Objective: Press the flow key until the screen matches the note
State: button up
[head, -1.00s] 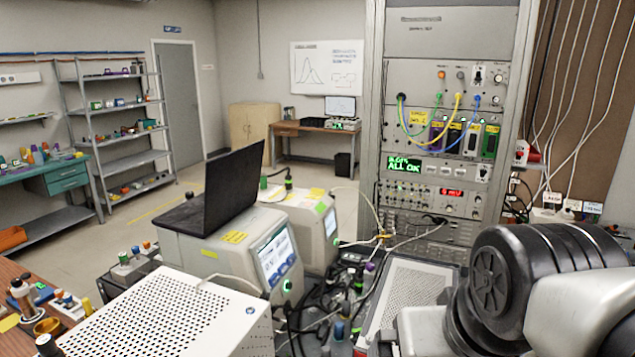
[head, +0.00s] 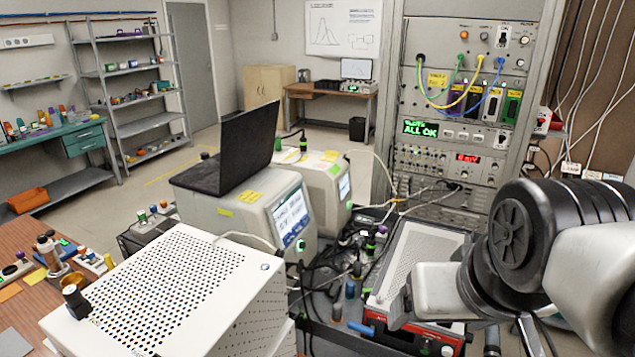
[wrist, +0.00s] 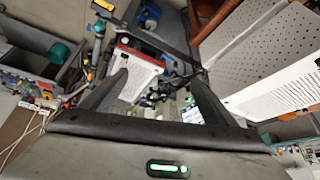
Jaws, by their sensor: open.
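In the head view, a pale bench instrument has a lit blue-and-white screen (head: 290,217) with large digits too small to read. A round green-lit button (head: 301,246) sits below the screen. Yellow notes (head: 238,197) lie on its top, their writing not legible. I cannot tell which control is the flow key. A second pale instrument with a small screen (head: 344,187) stands behind it. My gripper (wrist: 160,78) shows in the wrist view, with its dark fingers spread and nothing between them. In the head view my arm is at the right, well apart from the screen; its fingers are not clear there.
A black laptop (head: 235,150) stands on the instrument. A white perforated box (head: 165,290) fills the near left. A red-framed instrument (head: 425,333) lies below my arm. Cables (head: 330,270) clutter the gap. A tall rack (head: 398,165) with an ALL OK display stands behind.

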grip_shut()
dwell(1.4)
